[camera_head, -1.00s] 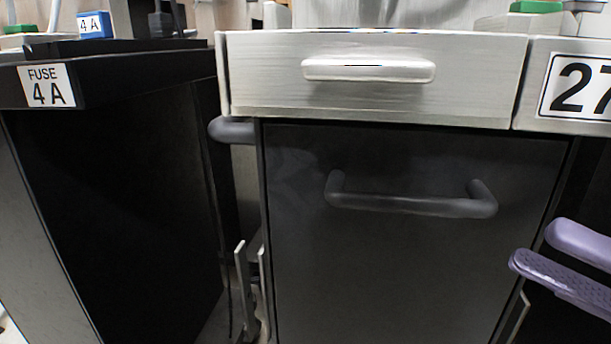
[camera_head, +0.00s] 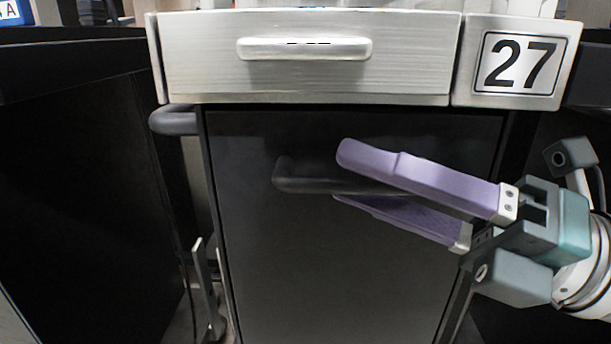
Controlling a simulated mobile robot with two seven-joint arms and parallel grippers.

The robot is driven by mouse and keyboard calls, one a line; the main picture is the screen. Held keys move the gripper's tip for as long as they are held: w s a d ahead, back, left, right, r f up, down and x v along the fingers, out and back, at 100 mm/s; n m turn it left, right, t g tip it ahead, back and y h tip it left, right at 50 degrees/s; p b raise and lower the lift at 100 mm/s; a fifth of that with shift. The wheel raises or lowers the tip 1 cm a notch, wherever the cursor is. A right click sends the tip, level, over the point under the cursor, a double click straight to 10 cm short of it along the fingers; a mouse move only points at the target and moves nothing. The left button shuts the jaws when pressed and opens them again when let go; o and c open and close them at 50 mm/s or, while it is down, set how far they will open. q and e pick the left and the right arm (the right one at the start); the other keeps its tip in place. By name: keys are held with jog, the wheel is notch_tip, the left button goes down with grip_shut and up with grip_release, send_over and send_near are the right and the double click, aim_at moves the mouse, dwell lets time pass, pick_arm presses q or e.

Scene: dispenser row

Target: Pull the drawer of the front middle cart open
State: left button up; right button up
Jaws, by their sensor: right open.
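The cart in front of me has a light metal drawer front (camera_head: 310,80) at the top, with a pale bar handle (camera_head: 305,48) on it. The drawer looks closed. Below it is a dark panel (camera_head: 290,270) with a dark grey bar handle (camera_head: 290,178). My right gripper (camera_head: 340,176) comes in from the right with two purple fingers, open. Its fingers lie in front of the right part of the dark handle and hide it. I cannot tell whether they touch it. My left gripper is not in view.
A plate with the number 27 (camera_head: 516,62) sits right of the drawer front. A black cart (camera_head: 80,180) stands on the left, with a narrow gap between. A grey side handle (camera_head: 173,121) sticks out at the cart's left. Dark space lies at the right.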

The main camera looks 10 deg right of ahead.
jog(key=shift+c, duration=0.2)
grip_shut()
dwell(1.1)
